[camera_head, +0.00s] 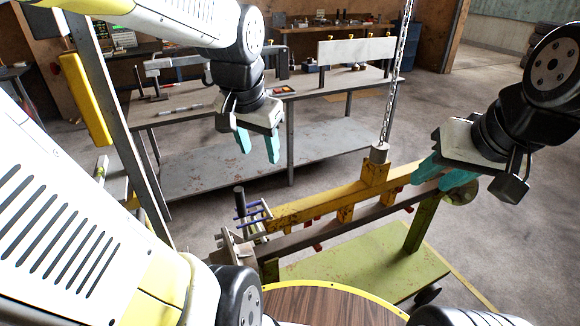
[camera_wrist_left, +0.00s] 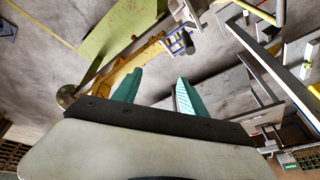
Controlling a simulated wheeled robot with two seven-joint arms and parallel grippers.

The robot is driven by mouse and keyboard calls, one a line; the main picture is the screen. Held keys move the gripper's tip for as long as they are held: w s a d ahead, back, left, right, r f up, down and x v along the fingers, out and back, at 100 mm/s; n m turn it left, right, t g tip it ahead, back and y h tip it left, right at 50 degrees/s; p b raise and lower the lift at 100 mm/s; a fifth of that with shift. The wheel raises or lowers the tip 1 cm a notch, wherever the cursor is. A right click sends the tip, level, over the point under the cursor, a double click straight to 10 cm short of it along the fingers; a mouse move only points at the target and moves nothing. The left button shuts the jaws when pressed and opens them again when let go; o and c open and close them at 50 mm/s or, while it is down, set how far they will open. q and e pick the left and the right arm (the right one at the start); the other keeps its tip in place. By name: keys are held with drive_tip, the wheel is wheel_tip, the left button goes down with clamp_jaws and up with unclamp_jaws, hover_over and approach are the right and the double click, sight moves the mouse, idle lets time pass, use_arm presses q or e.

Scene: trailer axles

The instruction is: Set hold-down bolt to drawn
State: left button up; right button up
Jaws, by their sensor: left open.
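I cannot tell for certain which part is the hold-down bolt. A dark upright post with blue bars (camera_head: 240,206) stands at the left end of the yellow beam (camera_head: 320,203). This blue-and-grey fitting also shows at the top of the left wrist view (camera_wrist_left: 180,43). My left gripper (camera_head: 258,148) is open and empty, in the air above that end of the beam. Its two teal fingers are spread apart in the left wrist view (camera_wrist_left: 160,78). My right gripper (camera_head: 430,184) has its fingers apart by the beam's right end; I cannot tell whether they touch it.
A chain (camera_head: 396,75) hangs down to the beam's lifting block (camera_head: 377,170). A green wheeled cart (camera_head: 365,272) stands beneath the beam. A grey workbench (camera_head: 225,172) is behind, and a round wooden top (camera_head: 325,306) is in front. Open floor lies at the right.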

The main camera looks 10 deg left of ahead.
use_arm(q)
drive_tip(key=w+a+f+m+g, duration=0.1)
drive_tip(key=w+a+f+g, duration=0.1)
drive_tip(key=w+f, duration=0.3)
drive_tip(key=m+g, duration=0.2)
drive_tip(key=m, duration=0.2)
approach(253, 208)
drive_tip(key=shift+s+d+f, duration=0.1)
drive_tip(key=shift+f, duration=0.1)
wheel_tip(253, 208, down, 8)
drive_tip(key=shift+f, duration=0.1)
clamp_jaws()
idle(0.5)
